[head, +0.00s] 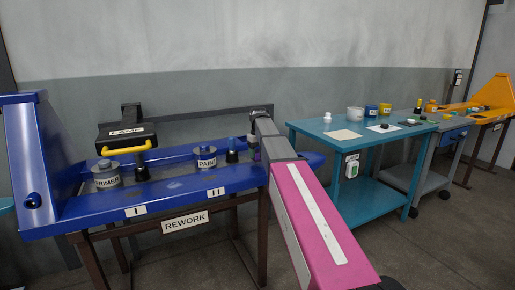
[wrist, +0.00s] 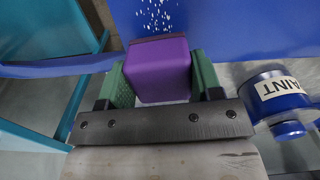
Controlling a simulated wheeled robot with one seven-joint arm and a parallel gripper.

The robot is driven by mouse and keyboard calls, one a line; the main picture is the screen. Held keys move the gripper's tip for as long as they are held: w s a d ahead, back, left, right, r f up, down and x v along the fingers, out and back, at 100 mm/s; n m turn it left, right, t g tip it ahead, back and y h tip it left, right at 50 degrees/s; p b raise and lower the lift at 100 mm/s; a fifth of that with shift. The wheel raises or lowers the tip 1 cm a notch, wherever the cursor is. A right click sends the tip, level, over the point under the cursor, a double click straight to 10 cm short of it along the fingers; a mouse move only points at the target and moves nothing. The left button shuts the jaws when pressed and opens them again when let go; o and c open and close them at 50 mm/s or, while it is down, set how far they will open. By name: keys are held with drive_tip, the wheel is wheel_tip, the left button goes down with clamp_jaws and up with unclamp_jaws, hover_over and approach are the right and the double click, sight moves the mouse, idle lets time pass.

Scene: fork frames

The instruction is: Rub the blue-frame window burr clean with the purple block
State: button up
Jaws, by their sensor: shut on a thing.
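My gripper (wrist: 162,76) is shut on the purple block (wrist: 160,70), its green fingers on either side in the wrist view. The block points toward a blue surface (wrist: 235,30) of the frame. A patch of white specks (wrist: 153,14) lies on that blue surface just beyond the block; I cannot tell whether the block touches the surface. In the head view the blue frame (head: 72,208) stands at the left with labels I and II on its front edge. My arm covers its right end, and the gripper and block are mostly hidden there.
The PAINT can (wrist: 275,92) is close to the right of my gripper in the wrist view. The PRIMER can (head: 106,175) and the LAMP unit (head: 127,133) are farther left on the frame. A teal table (head: 310,128) stands right of my arm.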

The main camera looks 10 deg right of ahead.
sight(258, 151)
drive_tip(key=shift+f, duration=0.5)
drive_tip(key=shift+s+f, duration=0.1)
drive_tip(key=shift+f, duration=0.7)
drive_tip(key=shift+s+d+r, duration=0.1)
drive_tip(key=shift+s+d, duration=0.15)
drive_tip(key=shift+s, duration=0.6)
drive_tip(key=shift+c, duration=0.4)
drive_tip(key=shift+s+d, duration=0.3)
drive_tip(key=shift+s, duration=0.65)
drive_tip(key=shift+s+d, duration=0.35)
drive_tip(key=shift+s, duration=0.6)
drive_tip(key=shift+s+d, duration=0.3)
drive_tip(key=shift+s, duration=0.65)
drive_tip(key=shift+s+d, duration=0.15)
drive_tip(key=shift+s, duration=0.15)
drive_tip(key=shift+w+a+r, duration=0.1)
drive_tip(key=shift+w+a, duration=0.2)
drive_tip(key=shift+w, duration=0.45)
drive_tip(key=shift+w+a, duration=0.35)
drive_tip(key=shift+w, duration=0.85)
drive_tip(key=shift+w+a, duration=0.4)
drive_tip(key=shift+w, duration=0.75)
drive_tip(key=shift+w+a, duration=0.35)
drive_tip(key=shift+w, duration=0.85)
drive_tip(key=shift+s+r, duration=0.2)
drive_tip(key=shift+r, duration=3.9)
